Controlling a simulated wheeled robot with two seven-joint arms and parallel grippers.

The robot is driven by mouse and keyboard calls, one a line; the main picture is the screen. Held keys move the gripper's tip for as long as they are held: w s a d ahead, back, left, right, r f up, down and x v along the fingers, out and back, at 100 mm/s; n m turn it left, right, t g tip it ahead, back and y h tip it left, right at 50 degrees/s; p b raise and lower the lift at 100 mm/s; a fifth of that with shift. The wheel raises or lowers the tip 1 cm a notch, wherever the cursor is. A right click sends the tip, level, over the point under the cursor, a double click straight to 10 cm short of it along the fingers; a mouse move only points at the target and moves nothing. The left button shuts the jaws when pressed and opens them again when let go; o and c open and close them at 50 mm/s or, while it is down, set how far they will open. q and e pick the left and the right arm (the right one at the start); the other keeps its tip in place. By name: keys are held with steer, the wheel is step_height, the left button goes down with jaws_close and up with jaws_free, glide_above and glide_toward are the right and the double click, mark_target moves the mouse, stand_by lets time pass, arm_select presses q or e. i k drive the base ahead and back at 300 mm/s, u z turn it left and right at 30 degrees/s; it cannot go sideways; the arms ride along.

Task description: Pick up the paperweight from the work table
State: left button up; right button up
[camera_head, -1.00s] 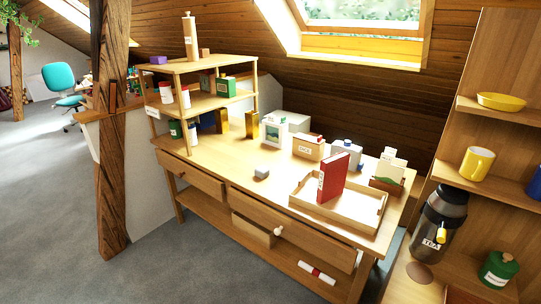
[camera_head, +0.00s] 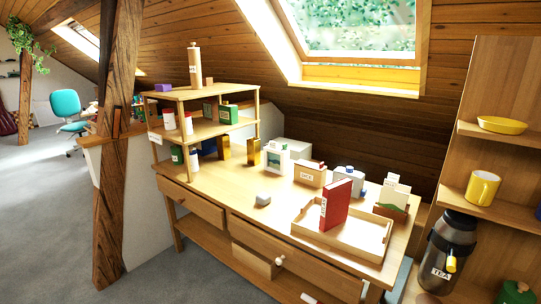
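Neither of my grippers shows in the head view.
A wooden tray (camera_head: 375,243) with an upright red binder (camera_head: 336,203) stands right of the block. A small wooden shelf (camera_head: 215,92) with jars and boxes is at the left. A timber post (camera_head: 116,190) stands before the table's left end. Shelves with a yellow mug (camera_head: 482,187) and dark flask (camera_head: 449,250) are right.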

mark_target(263, 198)
steer(key=u, duration=1.75)
steer(key=i, duration=1.75)
steer(key=z, duration=3.35)
